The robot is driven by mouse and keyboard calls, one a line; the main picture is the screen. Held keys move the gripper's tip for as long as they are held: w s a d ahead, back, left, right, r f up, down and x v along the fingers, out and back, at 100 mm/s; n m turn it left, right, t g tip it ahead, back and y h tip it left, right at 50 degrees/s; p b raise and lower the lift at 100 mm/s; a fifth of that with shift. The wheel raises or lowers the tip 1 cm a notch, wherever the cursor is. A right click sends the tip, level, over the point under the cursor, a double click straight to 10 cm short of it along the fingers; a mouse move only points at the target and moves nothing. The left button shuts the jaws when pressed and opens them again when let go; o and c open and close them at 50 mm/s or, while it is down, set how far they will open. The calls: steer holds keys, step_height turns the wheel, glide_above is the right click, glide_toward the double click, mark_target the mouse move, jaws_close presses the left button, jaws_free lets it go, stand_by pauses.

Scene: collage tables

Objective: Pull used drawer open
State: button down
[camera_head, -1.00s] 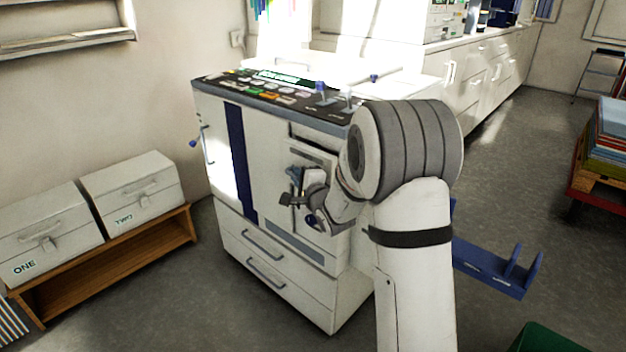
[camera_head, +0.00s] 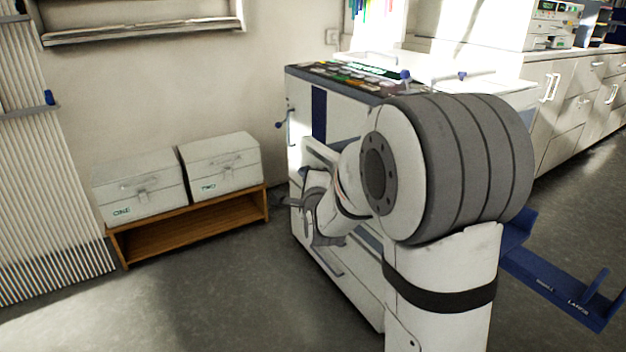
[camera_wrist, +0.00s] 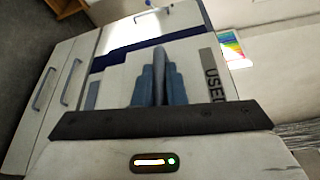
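The white cabinet (camera_head: 303,115) with a dark blue stripe stands in the middle of the head view. In the wrist view, a white panel (camera_wrist: 118,82) carries a grey strip reading USED (camera_wrist: 212,75) on its right. My gripper (camera_wrist: 160,60) is in front of this panel, its blue-grey fingers together. I see no handle between or beyond them, and cannot tell whether they touch the panel. In the head view my gripper (camera_head: 298,203) is at the cabinet's front, partly hidden by my wrist. My arm covers most of the panel there, so how far out it stands is unclear.
Two lower drawers with grey handles (camera_wrist: 72,80) show at the left of the wrist view. A wooden bench (camera_head: 190,225) with boxes ONE (camera_head: 140,190) and TWO (camera_head: 222,165) stands left. Floor before the bench is clear. A blue rack (camera_head: 550,280) is at the right.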

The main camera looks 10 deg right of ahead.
steer(key=shift+w+r, duration=0.15)
steer(key=shift+w, duration=0.05)
steer(key=c, duration=1.9)
jaws_free()
steer(key=shift+c, duration=0.2)
steer(key=shift+o, duration=0.8)
steer(key=shift+w, duration=0.1)
steer(key=o, duration=0.3)
steer(key=shift+s, duration=0.2)
steer(key=s+p, duration=0.1)
steer(key=s, duration=0.6)
steer(key=shift+s+a+r, duration=0.15)
steer(key=shift+s+a, duration=0.05)
steer(key=shift+s, duration=0.1)
